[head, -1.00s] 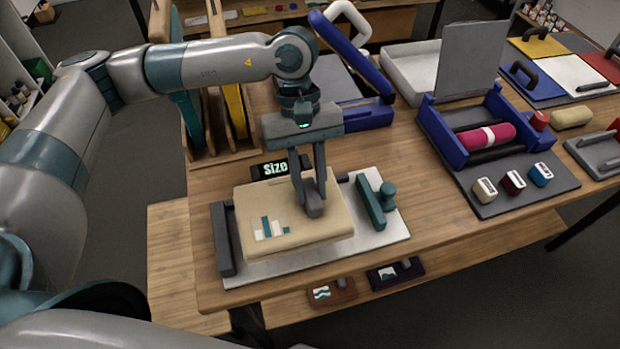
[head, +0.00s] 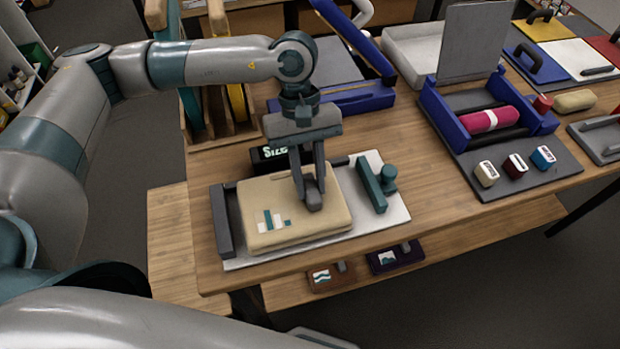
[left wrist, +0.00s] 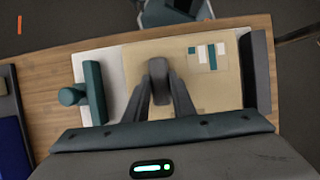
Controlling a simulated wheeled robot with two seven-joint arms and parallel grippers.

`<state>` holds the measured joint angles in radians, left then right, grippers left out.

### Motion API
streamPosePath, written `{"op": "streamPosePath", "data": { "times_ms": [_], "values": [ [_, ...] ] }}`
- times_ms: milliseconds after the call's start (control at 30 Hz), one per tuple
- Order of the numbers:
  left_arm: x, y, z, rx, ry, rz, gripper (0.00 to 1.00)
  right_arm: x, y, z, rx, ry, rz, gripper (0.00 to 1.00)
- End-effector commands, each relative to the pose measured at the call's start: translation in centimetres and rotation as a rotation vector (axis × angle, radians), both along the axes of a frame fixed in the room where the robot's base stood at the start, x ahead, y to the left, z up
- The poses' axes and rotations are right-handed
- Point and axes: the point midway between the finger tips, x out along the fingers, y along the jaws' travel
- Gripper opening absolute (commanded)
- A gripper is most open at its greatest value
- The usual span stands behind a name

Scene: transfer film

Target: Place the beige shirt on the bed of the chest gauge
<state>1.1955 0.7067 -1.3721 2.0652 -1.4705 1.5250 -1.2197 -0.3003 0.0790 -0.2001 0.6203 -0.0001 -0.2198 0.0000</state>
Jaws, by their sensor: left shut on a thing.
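The beige shirt (head: 290,228) is a folded flat block with a teal and white print on its front left corner. It lies over the white bed of the chest gauge (head: 386,221), between the dark left jaw (head: 222,222) and the teal right jaw (head: 368,186). My left gripper (head: 311,200) points down over the shirt's upper face and is shut on a dark grey knob or tab on it. The left wrist view also shows the shirt (left wrist: 208,88) under the gripper (left wrist: 159,75). Whether the shirt rests fully on the bed is hard to tell. My right gripper is out of view.
A small "Size" display (head: 270,155) stands behind the gauge. A blue press-like tool (head: 350,95) is further back. A blue cradle with a pink roll (head: 488,119) stands at right, with several small blocks before it. Two shirt-like tiles (head: 395,257) lie on the lower shelf.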

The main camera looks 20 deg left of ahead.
Motion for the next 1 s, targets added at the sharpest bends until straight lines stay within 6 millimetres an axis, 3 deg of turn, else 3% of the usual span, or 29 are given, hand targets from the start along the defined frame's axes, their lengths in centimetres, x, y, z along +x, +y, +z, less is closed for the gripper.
{"op": "streamPosePath", "data": {
  "times_ms": [1000],
  "values": [
    [0.02,-0.05,-0.24,-0.001,-0.001,-0.001,0.0,-0.01,-0.15,-0.87,-0.001,0.001,0.0,0.31]
  ]
}}
